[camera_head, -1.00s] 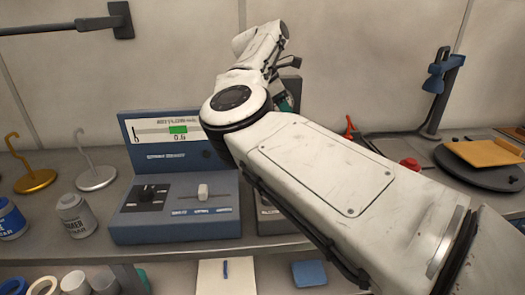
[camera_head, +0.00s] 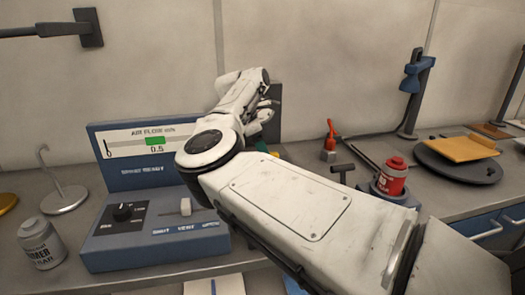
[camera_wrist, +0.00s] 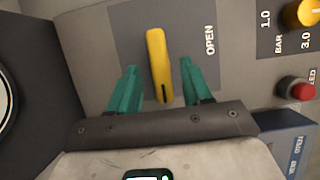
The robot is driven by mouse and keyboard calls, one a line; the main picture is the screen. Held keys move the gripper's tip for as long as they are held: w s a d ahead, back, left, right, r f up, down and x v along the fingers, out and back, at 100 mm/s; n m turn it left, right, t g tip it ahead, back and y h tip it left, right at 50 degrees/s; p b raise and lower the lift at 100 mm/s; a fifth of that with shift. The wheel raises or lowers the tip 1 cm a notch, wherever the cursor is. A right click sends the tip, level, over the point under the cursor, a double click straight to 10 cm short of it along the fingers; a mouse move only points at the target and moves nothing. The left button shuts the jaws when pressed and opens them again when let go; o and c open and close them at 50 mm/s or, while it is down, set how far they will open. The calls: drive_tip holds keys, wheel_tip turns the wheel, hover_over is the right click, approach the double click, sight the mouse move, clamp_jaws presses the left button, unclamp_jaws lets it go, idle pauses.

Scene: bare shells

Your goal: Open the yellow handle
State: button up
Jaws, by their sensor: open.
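The yellow handle (camera_wrist: 158,62) shows in the wrist view as a long lever on a dark grey plate, with the word OPEN printed to its right. My gripper (camera_wrist: 160,82) is open, with one teal finger on each side of the handle's near end. I cannot tell whether either finger touches it. In the head view my arm hides the handle and most of its panel; my gripper (camera_head: 266,148) shows only as a small teal bit beyond the arm.
A yellow knob (camera_wrist: 302,14) and a red button (camera_wrist: 295,88) sit right of the handle. In the head view, a blue air-flow console (camera_head: 155,235) stands left of my arm. A red can (camera_head: 391,178) and a turntable (camera_head: 440,172) stand to the right.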

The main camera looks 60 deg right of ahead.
drive_tip(key=shift+s+d+f, duration=0.15)
drive_tip(key=shift+s+f, duration=0.05)
drive_tip(key=shift+f, duration=0.35)
clamp_jaws()
